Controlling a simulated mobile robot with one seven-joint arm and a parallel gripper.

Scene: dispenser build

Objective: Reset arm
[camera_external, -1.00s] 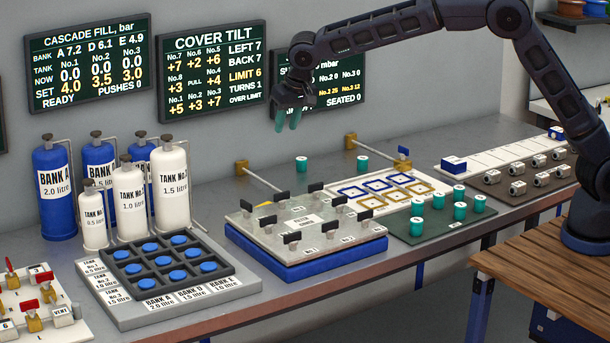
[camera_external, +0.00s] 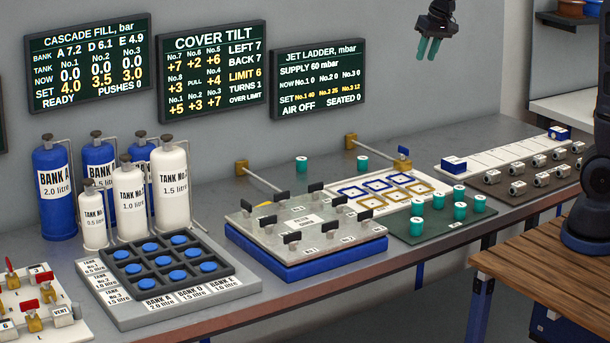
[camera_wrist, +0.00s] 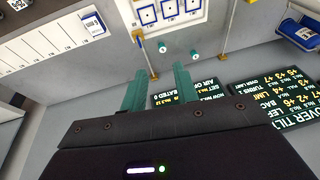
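My gripper (camera_external: 429,48) hangs high above the right part of the bench in the external view, near the top edge. Its two teal fingers point down and stand apart, with nothing between them. The wrist view also shows the open fingers (camera_wrist: 160,86), with the wall screens and bench beyond them. Most of my arm is out of the external view; part of it and its base show at the right edge.
The bench holds a button panel (camera_external: 125,310), gas bottles (camera_external: 56,190), a grey plate with black handles on a blue base (camera_external: 290,262), a green board with teal pegs (camera_external: 412,236), and a long white strip (camera_external: 505,156). Three screens hang on the wall. The air around my gripper is clear.

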